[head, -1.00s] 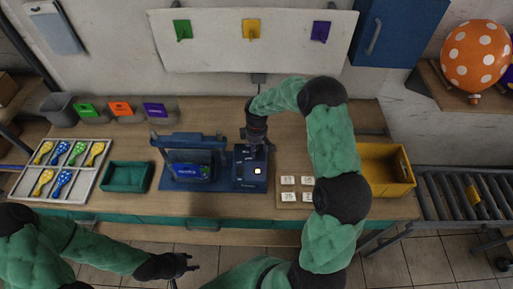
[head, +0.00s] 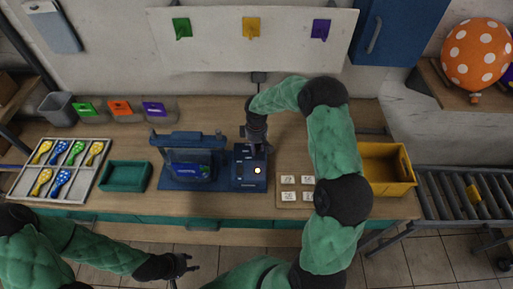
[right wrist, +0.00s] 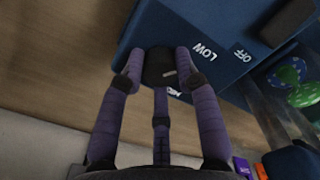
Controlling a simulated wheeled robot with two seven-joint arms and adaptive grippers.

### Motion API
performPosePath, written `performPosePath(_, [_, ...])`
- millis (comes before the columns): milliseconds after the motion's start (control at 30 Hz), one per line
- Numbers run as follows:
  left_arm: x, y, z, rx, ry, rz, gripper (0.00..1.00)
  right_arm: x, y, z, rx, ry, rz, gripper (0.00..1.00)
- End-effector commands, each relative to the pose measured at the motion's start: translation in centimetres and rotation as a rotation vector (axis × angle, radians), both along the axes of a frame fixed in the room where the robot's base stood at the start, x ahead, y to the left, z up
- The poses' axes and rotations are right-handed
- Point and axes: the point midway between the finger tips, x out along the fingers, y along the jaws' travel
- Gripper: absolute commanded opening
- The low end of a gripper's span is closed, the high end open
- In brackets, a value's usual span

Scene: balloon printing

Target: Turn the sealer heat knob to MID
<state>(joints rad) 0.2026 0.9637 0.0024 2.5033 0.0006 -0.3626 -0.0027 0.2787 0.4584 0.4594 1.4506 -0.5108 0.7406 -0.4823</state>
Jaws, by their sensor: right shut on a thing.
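The blue sealer (head: 188,140) stands mid-table in the head view, with its control box (head: 247,182) on its right side. A small light glows on the box. My right gripper (head: 256,148) reaches down onto the back of the box. In the right wrist view its purple fingers are shut around the black heat knob (right wrist: 158,66). The knob has a pale mark on its lower right, pointing roughly towards the partly covered MID label. LOW and OFF are readable farther right. My left gripper (head: 188,266) is empty and open in front of the table.
A green tray (head: 126,189) and a compartment tray of balloons (head: 18,192) lie left of the sealer. Several white tiles on a board (head: 298,203) lie to its right. A yellow crate (head: 386,187) stands at the right table end.

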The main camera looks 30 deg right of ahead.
Motion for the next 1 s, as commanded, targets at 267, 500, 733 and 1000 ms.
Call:
performPosePath(267, [0.0, 0.0, -2.0, 0.0, 0.0, 0.0, 0.4, 0.1, 0.0, -0.3, 0.0, -0.002, -0.231, 0.0])
performPosePath(500, [0.0, 0.0, -3.3, 0.0, 0.0, 0.0, 0.4, 0.0, 0.0, -0.3, 0.001, -0.001, -0.46, 0.0])
performPosePath(733, [0.0, 0.0, -4.4, 0.0, 0.0, 0.0, 0.4, 0.1, 0.0, -0.2, 0.001, -0.002, -0.66, 0.0])
performPosePath(1000, [0.0, 0.0, -5.1, 0.0, 0.0, 0.0, 0.4, 0.1, 0.0, -0.1, 0.002, -0.001, -0.831, 0.0])
